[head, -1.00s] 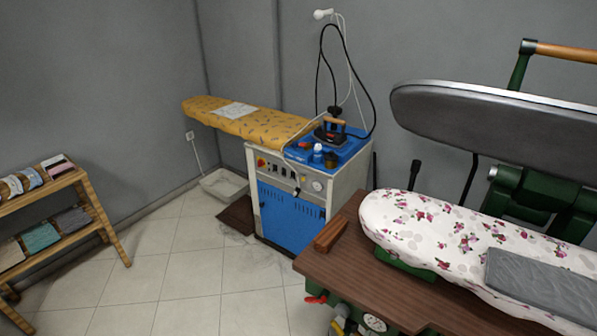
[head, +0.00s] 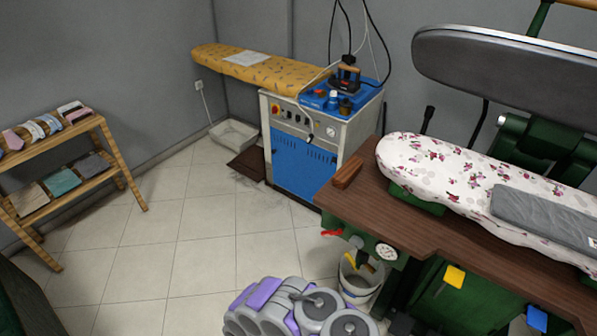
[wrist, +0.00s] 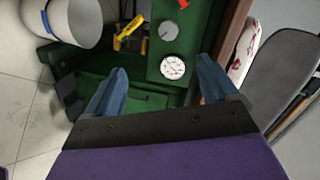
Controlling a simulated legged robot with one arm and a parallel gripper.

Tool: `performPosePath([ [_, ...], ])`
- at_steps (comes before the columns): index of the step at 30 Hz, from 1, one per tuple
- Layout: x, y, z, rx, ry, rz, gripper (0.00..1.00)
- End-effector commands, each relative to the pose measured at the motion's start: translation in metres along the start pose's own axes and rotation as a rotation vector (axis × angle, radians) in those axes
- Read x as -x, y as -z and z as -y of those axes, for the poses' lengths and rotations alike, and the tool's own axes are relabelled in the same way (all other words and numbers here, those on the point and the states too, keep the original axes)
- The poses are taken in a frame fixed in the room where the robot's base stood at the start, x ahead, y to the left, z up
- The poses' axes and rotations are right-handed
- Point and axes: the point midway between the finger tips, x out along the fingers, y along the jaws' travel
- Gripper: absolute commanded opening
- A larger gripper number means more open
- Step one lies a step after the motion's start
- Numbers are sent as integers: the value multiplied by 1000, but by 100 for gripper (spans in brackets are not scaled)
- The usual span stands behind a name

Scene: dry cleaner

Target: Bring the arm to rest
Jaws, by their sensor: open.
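My gripper (wrist: 160,90) shows in the wrist view with its two blue fingers spread wide apart. It is open, and nothing is between the fingers. Beyond it is the green side of the press machine (wrist: 155,100) with its round white gauge (wrist: 173,67). In the head view, part of my grey and purple arm shows at the bottom centre, folded low in front of the press table. The gripper's fingers cannot be made out in the head view.
The press table (head: 400,215) carries a floral padded board (head: 450,180) and a folded grey cloth (head: 540,215). A white bucket (head: 358,275) stands below it. A blue steam unit (head: 305,165) is behind. A wooden shelf (head: 95,122) is at left. Tiled floor (head: 150,240) between is clear.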

Motion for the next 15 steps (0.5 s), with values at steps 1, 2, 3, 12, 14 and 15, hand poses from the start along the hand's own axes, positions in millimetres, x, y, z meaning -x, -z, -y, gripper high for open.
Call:
performPosePath([
  [1,-6,-2,6,0,-7,3,87],
  [2,-10,-4,10,3,-13,7,87],
  [3,-14,-6,13,8,-21,13,87],
  [12,-56,-32,61,61,-119,80,87],
  [14,-66,-37,75,83,-148,104,87],
  [15,-72,-40,86,98,-168,122,87],
])
